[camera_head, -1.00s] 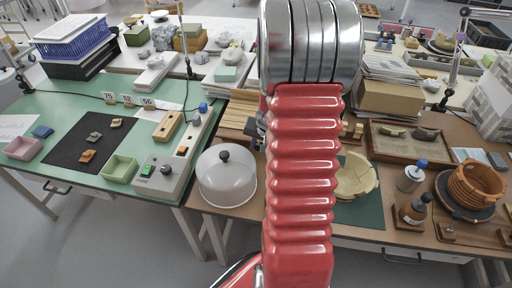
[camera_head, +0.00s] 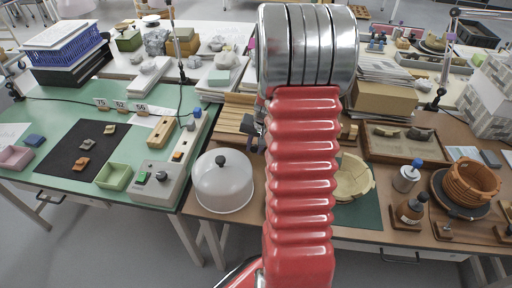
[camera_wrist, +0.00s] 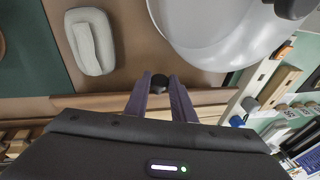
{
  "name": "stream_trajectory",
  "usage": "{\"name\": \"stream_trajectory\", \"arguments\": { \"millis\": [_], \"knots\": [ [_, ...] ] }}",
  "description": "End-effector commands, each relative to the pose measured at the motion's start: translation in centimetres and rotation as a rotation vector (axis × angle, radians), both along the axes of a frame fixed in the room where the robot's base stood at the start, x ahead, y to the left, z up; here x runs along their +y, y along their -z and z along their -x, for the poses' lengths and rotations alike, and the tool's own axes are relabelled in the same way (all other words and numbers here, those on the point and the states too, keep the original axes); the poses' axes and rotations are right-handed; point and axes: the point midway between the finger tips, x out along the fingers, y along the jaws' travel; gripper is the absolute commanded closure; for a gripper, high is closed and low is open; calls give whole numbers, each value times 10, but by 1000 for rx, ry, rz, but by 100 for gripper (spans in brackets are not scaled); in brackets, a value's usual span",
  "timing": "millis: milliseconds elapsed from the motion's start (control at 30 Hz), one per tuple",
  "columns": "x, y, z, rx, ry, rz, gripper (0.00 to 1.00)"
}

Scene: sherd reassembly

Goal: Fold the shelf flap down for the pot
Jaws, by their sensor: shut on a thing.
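The slatted wooden shelf flap (camera_head: 236,113) is at the table's back edge, left of my arm in the head view. In the wrist view what looks like its wooden edge (camera_wrist: 85,101) runs across behind my fingers. My gripper (camera_wrist: 160,81) is shut on a small dark knob (camera_wrist: 159,84) in front of that edge. In the head view my gripper (camera_head: 252,130) shows only as a dark part beside the flap, mostly hidden by my red arm. A cream bowl pieced from sherds (camera_head: 353,176) sits on a green mat, partly behind my arm. Whether it is the pot I cannot tell.
A white dome cover with a black knob (camera_head: 222,190) stands close to the flap and near my gripper in the wrist view (camera_wrist: 215,35). A pale grey oblong piece (camera_wrist: 90,40) lies on the brown table. A grey switch box (camera_head: 160,182) stands to the left.

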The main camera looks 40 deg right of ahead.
Motion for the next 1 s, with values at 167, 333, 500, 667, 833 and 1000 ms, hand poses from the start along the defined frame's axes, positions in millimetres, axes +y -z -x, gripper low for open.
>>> {"name": "stream_trajectory", "arguments": {
  "millis": [167,333,500,667,833,1000],
  "knots": [
    [-2,-2,-3,-6,-1,6,73],
    [-1,-1,-2,-4,-1,5,61],
    [0,-1,-2,-3,-2,4,58],
    [0,-2,-1,-2,-2,3,58],
    [0,-10,1,-3,-2,4,58],
    [1,-30,6,-5,-3,5,58]
  ]
}}
